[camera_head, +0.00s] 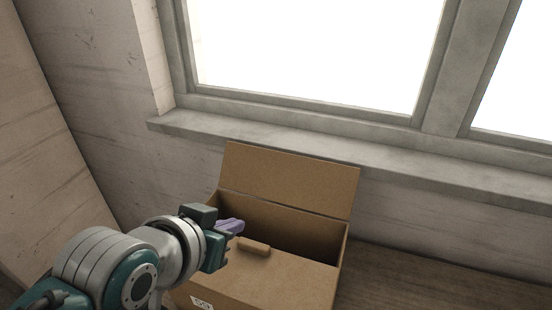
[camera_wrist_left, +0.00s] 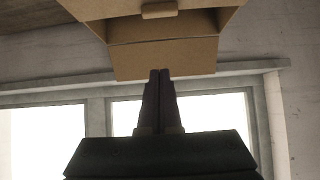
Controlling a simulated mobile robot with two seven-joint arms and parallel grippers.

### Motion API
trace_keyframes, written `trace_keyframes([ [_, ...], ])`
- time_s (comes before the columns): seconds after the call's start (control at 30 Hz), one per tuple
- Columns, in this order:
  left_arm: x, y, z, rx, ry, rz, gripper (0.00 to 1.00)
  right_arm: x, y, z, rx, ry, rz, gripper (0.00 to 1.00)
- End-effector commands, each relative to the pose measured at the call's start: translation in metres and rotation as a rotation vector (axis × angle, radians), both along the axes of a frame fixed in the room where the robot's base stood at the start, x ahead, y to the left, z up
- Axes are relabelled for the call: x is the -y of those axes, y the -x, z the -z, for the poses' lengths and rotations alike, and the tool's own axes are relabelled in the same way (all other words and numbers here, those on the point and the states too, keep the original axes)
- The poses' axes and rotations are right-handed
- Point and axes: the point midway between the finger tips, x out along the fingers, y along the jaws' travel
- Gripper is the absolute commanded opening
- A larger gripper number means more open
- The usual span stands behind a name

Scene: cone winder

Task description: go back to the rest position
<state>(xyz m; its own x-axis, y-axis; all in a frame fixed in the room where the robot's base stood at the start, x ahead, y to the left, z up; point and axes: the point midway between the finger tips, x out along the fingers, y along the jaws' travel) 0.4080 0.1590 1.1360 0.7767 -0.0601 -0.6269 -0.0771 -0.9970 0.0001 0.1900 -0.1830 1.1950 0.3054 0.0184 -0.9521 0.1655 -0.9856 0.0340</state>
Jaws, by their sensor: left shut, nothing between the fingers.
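My left gripper (camera_head: 232,227) is in front of and over the near left part of an open cardboard box (camera_head: 270,279) in the head view. Its purple-grey fingers are closed together and hold nothing. In the left wrist view the shut fingers (camera_wrist_left: 160,75) point toward the box (camera_wrist_left: 165,55), which appears upside down at the top of the picture. My right gripper is in neither view.
The box stands on a wooden surface (camera_head: 400,280) with its back flap (camera_head: 290,180) raised against the wall under a window sill (camera_head: 300,145). A pale wall panel (camera_head: 45,150) rises at the left. The wooden surface right of the box is clear.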

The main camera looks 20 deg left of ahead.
Motion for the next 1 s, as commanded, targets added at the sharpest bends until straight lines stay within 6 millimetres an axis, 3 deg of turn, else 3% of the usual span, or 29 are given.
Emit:
trace_keyframes([
  [0.17, -0.002, 0.011, -0.006, -0.013, -0.003, 0.000, 0.00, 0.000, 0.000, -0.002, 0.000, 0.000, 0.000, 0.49],
  [0.27, -0.007, 0.030, -0.008, -0.071, -0.016, 0.005, 0.00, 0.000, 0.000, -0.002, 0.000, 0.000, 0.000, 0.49],
  [0.47, -0.018, 0.108, -0.021, -0.291, -0.057, 0.030, 0.00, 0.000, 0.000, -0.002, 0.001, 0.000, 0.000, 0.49],
  [0.77, -0.024, 0.216, -0.060, -0.564, -0.103, 0.077, 0.00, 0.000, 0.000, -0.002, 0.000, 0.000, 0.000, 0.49],
  [0.83, -0.024, 0.220, -0.089, -0.579, -0.105, 0.078, 0.00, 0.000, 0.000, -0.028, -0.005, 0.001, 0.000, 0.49],
  [1.0, -0.024, 0.219, -0.136, -0.577, -0.104, 0.077, 0.00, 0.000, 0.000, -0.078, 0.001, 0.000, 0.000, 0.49],
])
